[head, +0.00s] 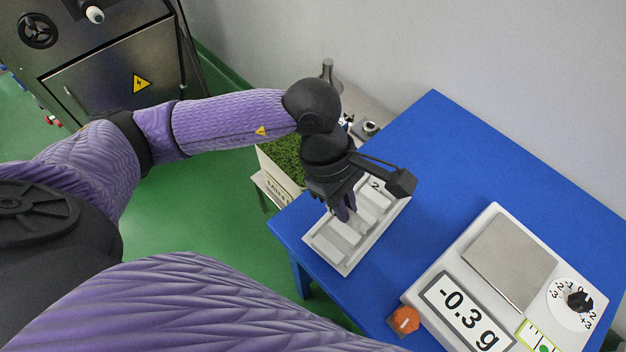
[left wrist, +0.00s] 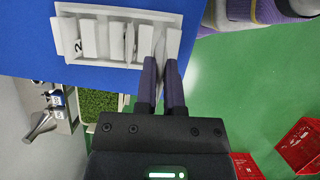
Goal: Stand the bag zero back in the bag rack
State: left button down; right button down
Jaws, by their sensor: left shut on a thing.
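The white bag rack (head: 346,268) sits on the blue table near its left edge, with several pale upright pieces in it. One of them is marked "2" (head: 376,185). My left gripper (head: 344,212) points down over the rack. In the left wrist view its dark fingers (left wrist: 161,82) are shut on a thin pale bag (left wrist: 161,52), which reaches to the end of the rack (left wrist: 105,8). I see no number on this bag, and I cannot tell whether its bottom touches the rack. My right gripper is out of view.
A scale (head: 452,262) reading -0.3 g with an empty metal pan (head: 508,262) stands to the right, with a dial (head: 575,303) beside it. An orange knob-like piece (head: 404,320) is near the front edge. A tub of green leaves (head: 282,158) stands behind left. The far table is clear.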

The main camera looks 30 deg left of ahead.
pick_arm(q)
jog(key=f+b, duration=0.2)
jog(key=f, duration=0.8)
jog(key=shift+s+f+b, duration=0.15)
jog(key=shift+s+b, duration=0.05)
jog(key=shift+b, duration=0.15)
jog(key=c, duration=0.7)
grip_release()
jog(key=shift+a, duration=0.1)
jog(key=shift+c, duration=0.2)
jog(key=p+v, duration=0.2)
jog(key=v, duration=1)
jog(key=shift+p, duration=0.3)
